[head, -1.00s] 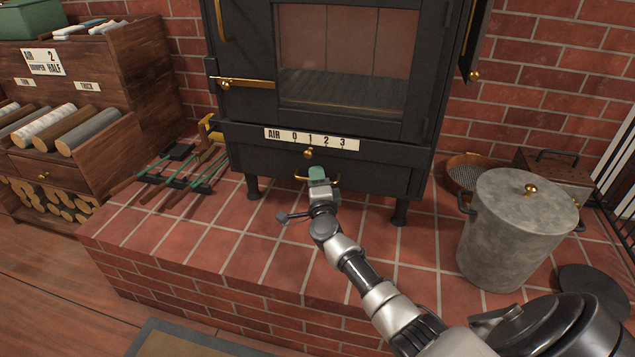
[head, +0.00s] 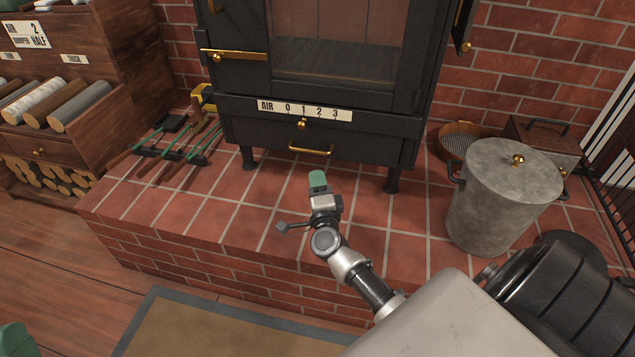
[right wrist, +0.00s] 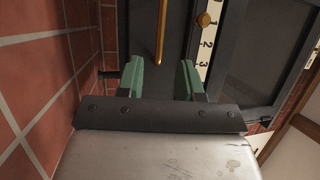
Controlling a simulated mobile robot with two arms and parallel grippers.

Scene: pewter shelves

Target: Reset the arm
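My right gripper (head: 317,182) is over the brick hearth, in front of the black stove (head: 320,140) and apart from its brass drawer handle (head: 310,151). In the right wrist view its two green fingers (right wrist: 162,78) are spread with nothing between them. The brass handle (right wrist: 161,35) and the air scale with its knob (right wrist: 203,19) lie beyond the fingers. My left gripper cannot be made out.
A lidded grey metal bucket (head: 500,200) stands on the hearth (head: 235,215) right of my arm. Fire tools (head: 170,145) lie at the left. A wooden log rack (head: 90,90) stands further left. A mat (head: 210,325) lies on the floor in front. A green thing (head: 14,341) shows at the lower left corner.

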